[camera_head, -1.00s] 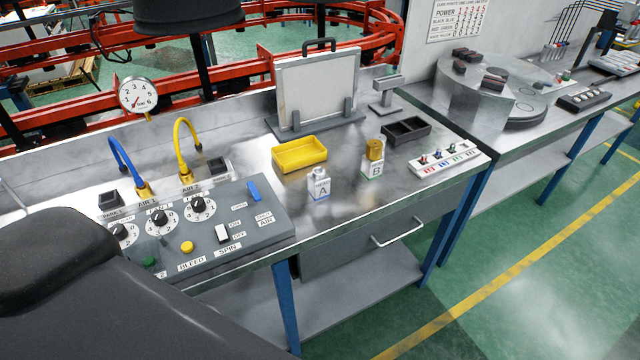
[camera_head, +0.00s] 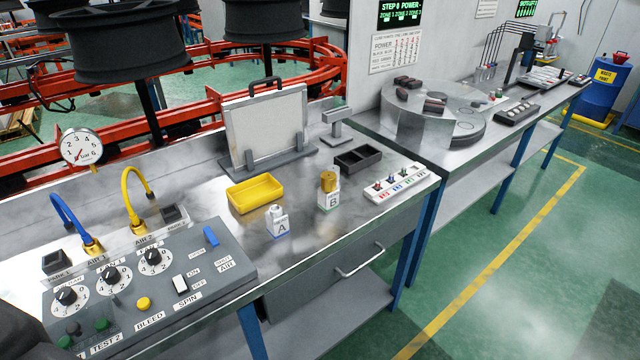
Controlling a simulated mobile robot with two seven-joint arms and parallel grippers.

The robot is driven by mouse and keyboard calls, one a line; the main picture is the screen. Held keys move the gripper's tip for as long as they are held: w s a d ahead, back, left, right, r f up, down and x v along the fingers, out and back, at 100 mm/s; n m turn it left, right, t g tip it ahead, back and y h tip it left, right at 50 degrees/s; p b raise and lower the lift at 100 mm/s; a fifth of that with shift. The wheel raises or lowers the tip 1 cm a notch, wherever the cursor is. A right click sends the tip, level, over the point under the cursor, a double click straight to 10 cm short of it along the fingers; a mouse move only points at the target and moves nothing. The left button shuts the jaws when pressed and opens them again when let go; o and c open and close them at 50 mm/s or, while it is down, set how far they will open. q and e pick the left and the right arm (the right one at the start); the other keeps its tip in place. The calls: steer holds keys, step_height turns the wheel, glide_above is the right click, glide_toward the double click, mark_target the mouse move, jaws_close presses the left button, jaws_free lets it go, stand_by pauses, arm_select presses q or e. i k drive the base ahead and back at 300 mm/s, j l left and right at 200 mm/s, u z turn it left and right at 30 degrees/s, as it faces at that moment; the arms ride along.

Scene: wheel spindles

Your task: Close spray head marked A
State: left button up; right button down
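The spray head marked A (camera_head: 278,222) is a small clear-white bottle-like piece with a blue-edged "A" label. It stands upright on the metal bench, in front of the yellow tray. The spray head marked B (camera_head: 329,190) stands to its right and has a brass-coloured top; A shows no such top. Neither of my grippers is in view. A dark shape at the lower left edge (camera_head: 18,325) looks like part of my own arm.
A yellow tray (camera_head: 231,196) lies behind A. A dark two-part tray (camera_head: 341,163) and a white rack with small coloured pieces (camera_head: 425,179) lie to the right. A grey control panel (camera_head: 225,284) with knobs, gauge and hoses is at the left. Bench around A is clear.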

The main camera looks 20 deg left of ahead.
mark_target(277, 219)
steer(key=i+l+u, duration=0.15)
steer(key=u, duration=0.3)
steer(key=i+l+u, duration=0.1)
steer(key=l+u, duration=0.3)
steer(key=i+l+u, duration=0.2)
steer(key=l, duration=0.2)
steer(key=l+u, duration=0.15)
steer(key=l, duration=0.25)
steer(key=i+l, duration=0.1)
steer(key=l, duration=0.65)
steer(key=i+l+u, duration=0.1)
steer(key=l, duration=1.45)
steer(key=i+u, duration=0.05)
steer(key=i, duration=0.05)
